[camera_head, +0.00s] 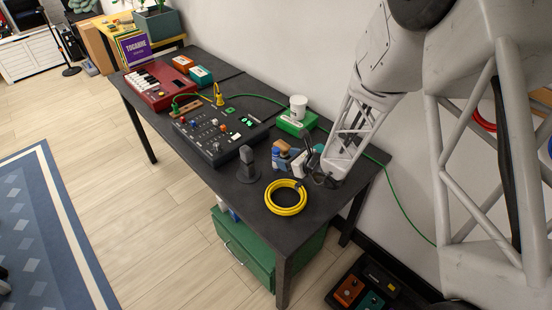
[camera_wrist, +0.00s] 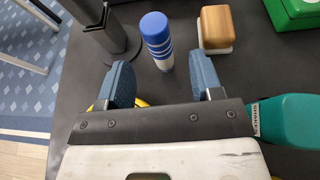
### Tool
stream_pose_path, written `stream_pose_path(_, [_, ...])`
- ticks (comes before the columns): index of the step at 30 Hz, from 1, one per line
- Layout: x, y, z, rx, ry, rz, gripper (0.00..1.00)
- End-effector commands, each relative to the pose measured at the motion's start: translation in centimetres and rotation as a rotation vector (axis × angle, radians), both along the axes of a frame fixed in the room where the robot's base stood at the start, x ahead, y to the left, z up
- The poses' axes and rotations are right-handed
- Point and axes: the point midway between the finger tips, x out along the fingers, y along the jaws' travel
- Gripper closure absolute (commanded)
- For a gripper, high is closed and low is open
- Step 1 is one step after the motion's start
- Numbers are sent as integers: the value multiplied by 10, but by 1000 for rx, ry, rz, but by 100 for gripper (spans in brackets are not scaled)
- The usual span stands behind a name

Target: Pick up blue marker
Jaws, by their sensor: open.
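The blue marker (camera_wrist: 157,40), a blue cylinder with white bands, stands on the dark table in the wrist view. It is just ahead of the gap between my fingers. In the head view the blue marker (camera_head: 275,153) is small and partly crowded by my gripper. My gripper (camera_wrist: 163,78) is open, with its two blue-grey fingers spread and nothing between them. In the head view my gripper (camera_head: 284,165) is low over the table, beside the marker.
A wooden block with a pale base (camera_wrist: 216,28) stands close right of the marker. A teal shaker (camera_wrist: 290,120) lies right of my gripper. A dark stand (camera_head: 247,165) is to the left, a yellow cable coil (camera_head: 285,209) in front. A green box (camera_head: 297,123) is behind.

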Motion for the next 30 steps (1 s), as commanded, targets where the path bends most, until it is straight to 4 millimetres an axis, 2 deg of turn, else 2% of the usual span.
stream_pose_path(17, [7, 9, -4, 0, 0, 1, 40])
stream_pose_path(30, [30, 37, -19, -1, 1, 1, 40])
